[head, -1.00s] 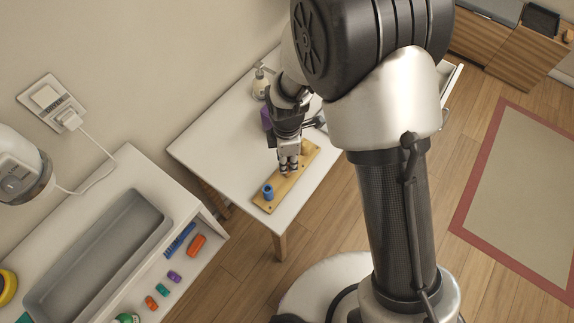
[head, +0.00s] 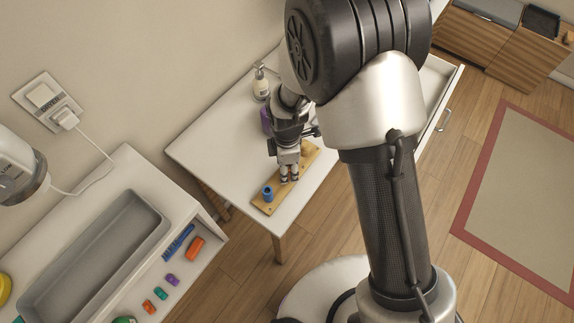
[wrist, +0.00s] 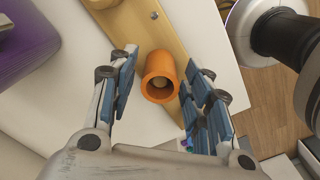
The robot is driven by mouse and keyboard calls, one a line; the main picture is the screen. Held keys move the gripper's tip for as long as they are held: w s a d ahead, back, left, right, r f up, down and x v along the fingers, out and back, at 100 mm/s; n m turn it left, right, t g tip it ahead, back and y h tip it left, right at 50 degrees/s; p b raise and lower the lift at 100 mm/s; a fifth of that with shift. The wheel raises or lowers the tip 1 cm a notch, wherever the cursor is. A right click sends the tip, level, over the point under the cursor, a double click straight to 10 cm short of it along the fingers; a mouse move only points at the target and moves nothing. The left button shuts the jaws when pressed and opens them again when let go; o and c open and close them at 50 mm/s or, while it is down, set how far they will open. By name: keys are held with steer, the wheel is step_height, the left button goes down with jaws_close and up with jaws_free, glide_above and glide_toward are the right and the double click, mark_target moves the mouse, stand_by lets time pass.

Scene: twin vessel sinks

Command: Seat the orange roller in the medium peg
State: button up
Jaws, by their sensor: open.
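The orange roller (wrist: 160,78) is a hollow cylinder, seen end-on in the wrist view over the wooden peg board (wrist: 158,35). A pale round peg top (wrist: 160,83) shows inside its bore, so it appears to be around a peg; its lower end and seating depth are hidden. My gripper (wrist: 160,108) is open, with blue-padded fingers on either side of the roller and visible gaps. In the head view my gripper (head: 289,182) is over the middle of the board (head: 270,208), and the orange roller cannot be made out there.
A blue roller (head: 267,192) stands at the board's near end. A purple object (head: 266,120) and a pump bottle (head: 260,82) stand behind my gripper. The left counter holds a grey basin (head: 95,245) and several coloured pieces. The white table (head: 215,140) is clear left of the board.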

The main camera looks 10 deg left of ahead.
steer(key=shift+r, duration=0.1)
step_height(320, 180, up, 12)
steer(key=p, duration=0.4)
steer(key=shift+r, duration=0.1)
steer(key=s+d+r+m+t, duration=0.2)
steer(key=d+r+m, duration=0.8)
steer(key=d+r, duration=0.45)
steer(key=s+d+r+m+t, duration=0.2)
steer(key=s+d+r+m, duration=0.7)
steer(key=s+m, duration=0.3)
steer(key=shift+s+d+m+t, duration=0.15)
steer(key=shift+s+m+t, duration=0.15)
steer(key=shift+s, duration=0.1)
